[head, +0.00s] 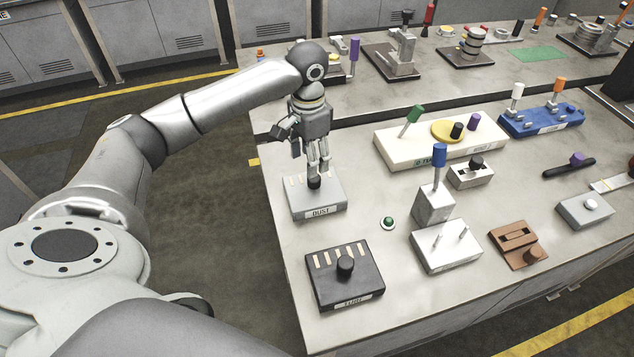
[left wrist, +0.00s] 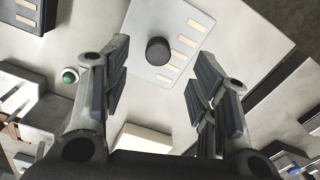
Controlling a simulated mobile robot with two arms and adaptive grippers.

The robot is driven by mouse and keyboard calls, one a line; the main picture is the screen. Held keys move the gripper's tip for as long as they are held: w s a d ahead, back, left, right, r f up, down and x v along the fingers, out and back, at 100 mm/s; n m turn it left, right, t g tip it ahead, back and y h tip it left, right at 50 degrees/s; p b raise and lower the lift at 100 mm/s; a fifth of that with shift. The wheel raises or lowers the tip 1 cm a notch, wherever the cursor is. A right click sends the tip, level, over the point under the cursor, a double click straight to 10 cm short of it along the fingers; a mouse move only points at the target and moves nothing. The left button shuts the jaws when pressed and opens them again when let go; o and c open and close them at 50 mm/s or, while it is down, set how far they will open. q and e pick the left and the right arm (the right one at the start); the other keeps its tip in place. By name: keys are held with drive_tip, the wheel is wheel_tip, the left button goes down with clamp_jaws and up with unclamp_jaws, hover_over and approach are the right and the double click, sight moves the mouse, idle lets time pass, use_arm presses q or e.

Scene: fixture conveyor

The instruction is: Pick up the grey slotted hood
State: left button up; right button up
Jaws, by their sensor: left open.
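The grey slotted hood (head: 332,203) is a pale grey block with tan slots, a black knob on top and a label reading DUST. It sits at the left edge of the table in the head view. In the left wrist view the hood (left wrist: 195,22) lies ahead of the fingers, with its round black knob (left wrist: 159,51) between them. My left gripper (head: 316,176) points down over the hood, fingers apart and empty, close to the knob. In the left wrist view my left gripper (left wrist: 158,75) is open; contact with the knob cannot be made out. My right gripper is not in view.
A black slotted hood (head: 365,286) with a similar knob stands nearer the front. A green button (head: 388,223) is right of the grey hood. A grey block with a blue handle (head: 433,205) and a white two-pin block (head: 455,255) stand further right.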

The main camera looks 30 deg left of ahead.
sight(313, 179)
use_arm(q)
drive_tip(key=f, duration=0.3)
drive_tip(key=shift+s, duration=0.2)
drive_tip(key=shift+w+f+p, duration=0.2)
drive_tip(key=shift+f+p, duration=0.1)
drive_tip(key=f, duration=0.1)
drive_tip(key=f+p, duration=0.1)
drive_tip(key=f, duration=0.1)
drive_tip(key=shift+w+d+f, duration=0.15)
drive_tip(key=shift+w+f, duration=0.15)
drive_tip(key=shift+w, duration=0.05)
drive_tip(key=shift+f, duration=0.55)
drive_tip(key=c, duration=1.1)
clamp_jaws()
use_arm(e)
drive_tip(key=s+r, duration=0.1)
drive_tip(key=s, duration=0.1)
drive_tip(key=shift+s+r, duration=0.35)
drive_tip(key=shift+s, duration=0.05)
